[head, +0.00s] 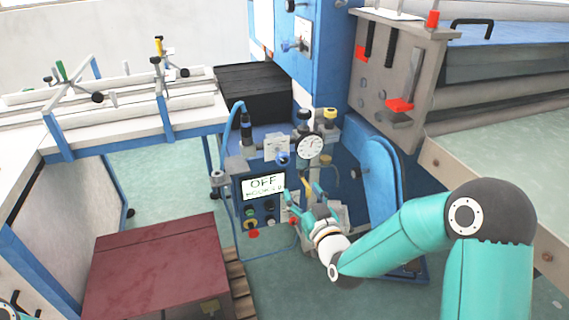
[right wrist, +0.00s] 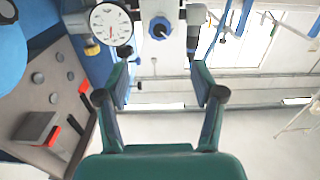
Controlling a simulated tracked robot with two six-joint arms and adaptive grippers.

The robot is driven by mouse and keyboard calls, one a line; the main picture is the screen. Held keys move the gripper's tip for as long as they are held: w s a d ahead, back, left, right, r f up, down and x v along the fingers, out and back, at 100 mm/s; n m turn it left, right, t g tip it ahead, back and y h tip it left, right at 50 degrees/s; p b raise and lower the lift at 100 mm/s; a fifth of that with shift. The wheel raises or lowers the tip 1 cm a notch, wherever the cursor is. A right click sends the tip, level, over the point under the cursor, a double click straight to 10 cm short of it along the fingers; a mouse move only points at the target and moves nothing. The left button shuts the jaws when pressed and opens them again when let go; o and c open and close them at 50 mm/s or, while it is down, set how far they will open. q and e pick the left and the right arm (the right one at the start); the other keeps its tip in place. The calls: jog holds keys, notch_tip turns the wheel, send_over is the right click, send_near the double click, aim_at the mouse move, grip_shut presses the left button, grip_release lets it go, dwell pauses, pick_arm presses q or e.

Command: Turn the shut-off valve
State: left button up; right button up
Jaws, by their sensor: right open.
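My right gripper (head: 296,203) is open in front of the lower part of the blue machine, right of the display panel reading OFF (head: 263,185). A small yellow part (head: 308,187) shows close by its fingers; I cannot tell whether they touch. In the right wrist view my right gripper (right wrist: 160,72) has its fingers spread with nothing between them. A blue knob (right wrist: 159,28) lies beyond the fingertips; it also shows in the head view (head: 283,159), left of the round gauge (head: 309,146). I cannot tell which fitting is the shut-off valve. My left gripper is not visible.
A dark red box (head: 155,265) stands at the lower left. Grey rollers and a plate with red-ended levers (head: 400,70) are at the upper right. A white table (head: 130,115) with blue legs is at the left.

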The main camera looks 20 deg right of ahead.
aim_at(284, 162)
jog(key=w+p, duration=0.1)
jog(key=w, duration=0.6)
jog(key=w+p, duration=0.1)
jog(key=w, duration=0.7)
jog(key=shift+a, duration=0.2)
